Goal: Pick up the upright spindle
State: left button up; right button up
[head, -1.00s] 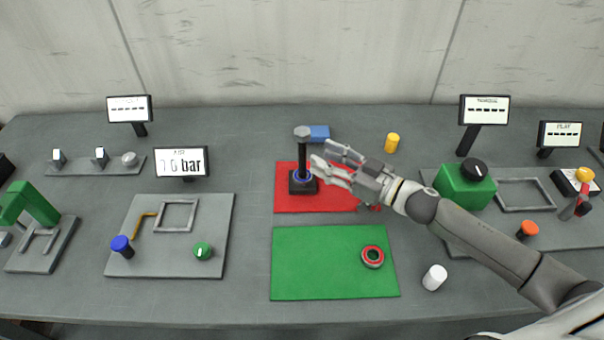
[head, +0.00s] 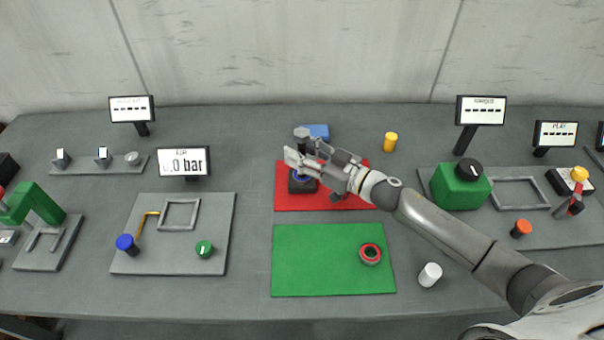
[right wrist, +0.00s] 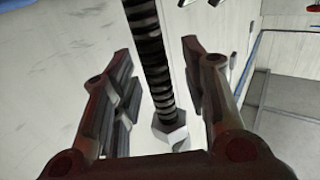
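The upright spindle (head: 302,133) has a grey hexagonal head on a dark shaft. It stands in a dark block (head: 297,187) with a blue ring on the red mat (head: 345,199). My right gripper (head: 302,152) is at the shaft below the head and hides part of it. In the right wrist view the spindle's threaded shaft (right wrist: 152,55) shows between the two spread fingers, with a visible gap on each side. The right gripper (right wrist: 157,75) is open and empty. My left gripper is not in view.
A blue block (head: 318,131) lies just behind the spindle. A yellow cylinder (head: 390,142) and a white cylinder (head: 430,274) stand to the right. The table between the left panel and the mats is clear.

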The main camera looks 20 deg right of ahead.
grip_shut()
jog(key=shift+r, duration=0.2)
dwell(0.3)
jog(key=shift+w+r, duration=0.1)
jog(key=shift+r, duration=0.05)
